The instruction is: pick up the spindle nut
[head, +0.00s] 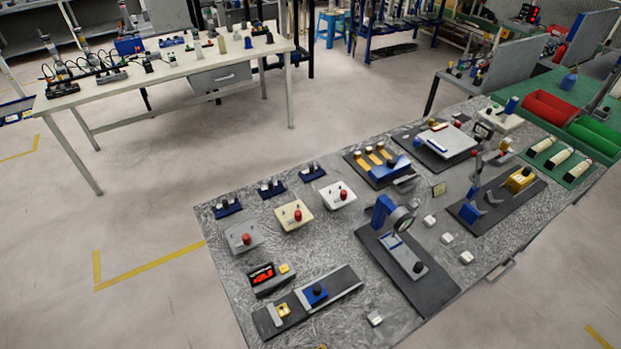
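I cannot tell which item is the spindle nut; the parts on the grey table (335,243) are small in the head view. Possible spots are the blue block with a dark knob (315,293) on a grey rail at the front, and the blue stand with a round dial (383,210) on a dark mat. Small pale blocks (429,220) lie loose to the right of that stand. Neither of my grippers shows in the head view.
Grey, cream and white plates with red knobs (297,215) stand at the table's left. A black tray with red contents (261,275) lies before them. A long white table (170,75) stands behind, with open floor between.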

